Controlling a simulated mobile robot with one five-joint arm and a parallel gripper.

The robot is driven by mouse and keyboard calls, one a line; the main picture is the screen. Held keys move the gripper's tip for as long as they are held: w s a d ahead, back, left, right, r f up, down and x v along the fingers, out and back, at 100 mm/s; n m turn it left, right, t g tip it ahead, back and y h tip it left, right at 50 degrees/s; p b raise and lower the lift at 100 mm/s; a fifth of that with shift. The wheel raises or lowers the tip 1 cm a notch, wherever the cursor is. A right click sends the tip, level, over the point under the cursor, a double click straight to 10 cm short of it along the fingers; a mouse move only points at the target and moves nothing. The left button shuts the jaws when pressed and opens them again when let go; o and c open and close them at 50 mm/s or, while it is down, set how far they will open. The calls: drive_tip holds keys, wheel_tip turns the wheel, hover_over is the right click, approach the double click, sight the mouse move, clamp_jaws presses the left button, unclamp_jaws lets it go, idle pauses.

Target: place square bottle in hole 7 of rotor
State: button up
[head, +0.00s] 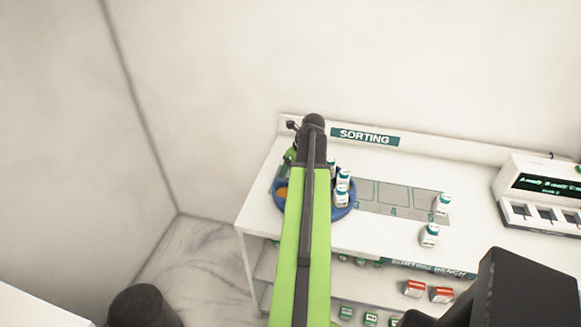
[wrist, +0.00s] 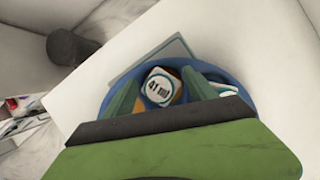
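The blue round rotor (head: 338,213) stands at the left end of the sorting bench, partly hidden by my arm. It also shows in the wrist view (wrist: 235,76) below my gripper. In the wrist view, a squarish bottle (wrist: 159,88) with a white top marked "41 ml" and orange edges sits between my green fingers. My gripper (wrist: 160,84) appears shut on it, over or in the rotor. Its lower end and the hole under it are hidden. White bottles with teal labels (head: 341,195) stand on the rotor's right side. Hole numbers cannot be read.
A grey marked mat (head: 395,198) lies right of the rotor, with two white bottles (head: 429,235) near its right end. A device with a lit display (head: 545,188) stands at the far right. Red-and-white boxes (head: 414,288) are on the shelf below. A wall closes off the back.

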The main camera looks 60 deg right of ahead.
drive_tip(key=shift+o, duration=0.8)
drive_tip(key=shift+r, duration=0.15)
drive_tip(key=shift+r+p, duration=0.35)
drive_tip(key=shift+p, duration=0.15)
drive_tip(key=p+v, duration=1)
drive_tip(key=v, duration=0.1)
drive_tip(key=shift+s, duration=0.15)
drive_tip(key=shift+r, duration=0.15)
